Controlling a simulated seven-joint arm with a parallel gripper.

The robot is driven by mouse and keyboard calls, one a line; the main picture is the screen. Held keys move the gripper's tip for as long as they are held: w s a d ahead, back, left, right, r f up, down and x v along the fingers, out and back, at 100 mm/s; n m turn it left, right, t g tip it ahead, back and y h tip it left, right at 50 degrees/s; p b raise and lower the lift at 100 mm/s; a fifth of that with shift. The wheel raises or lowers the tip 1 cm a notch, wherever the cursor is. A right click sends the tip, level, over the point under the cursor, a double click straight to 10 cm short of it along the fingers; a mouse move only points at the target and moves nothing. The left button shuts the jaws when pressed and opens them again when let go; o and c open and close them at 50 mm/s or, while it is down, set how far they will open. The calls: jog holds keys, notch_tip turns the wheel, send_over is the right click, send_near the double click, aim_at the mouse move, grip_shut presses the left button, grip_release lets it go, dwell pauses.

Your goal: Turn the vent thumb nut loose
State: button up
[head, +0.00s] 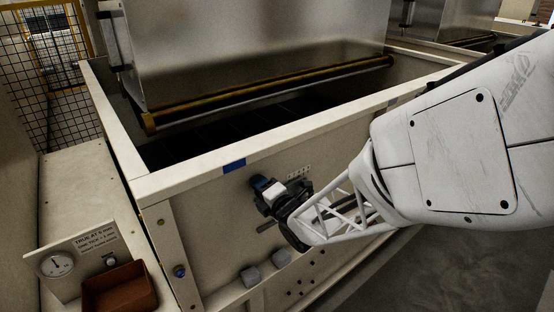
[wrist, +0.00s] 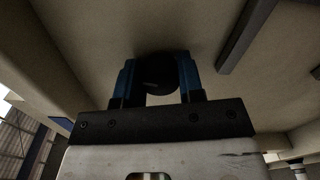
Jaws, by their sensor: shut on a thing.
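The vent thumb nut appears in the wrist view as a dark round knob (wrist: 158,74) against the cream hopper wall. My gripper (wrist: 158,85) has its two blue fingers on either side of this knob and is shut on it. In the head view my gripper (head: 262,184) reaches the front wall of the hopper (head: 225,180) from the right. The nut itself is hidden there behind the fingers and gripper body. I cannot tell how far the nut is turned.
A grey bar (wrist: 246,36) stands out from the wall right of the knob. Two grey blocks (head: 251,276) sit low on the hopper front. A brown tray (head: 120,289) and a round gauge (head: 56,264) are on the ledge at the left. Open floor (head: 420,270) lies right.

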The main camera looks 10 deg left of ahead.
jog(key=shift+n, duration=1.2)
jog(key=o, duration=0.9)
jog(key=shift+v, duration=3.9)
jog(key=shift+r, duration=0.1)
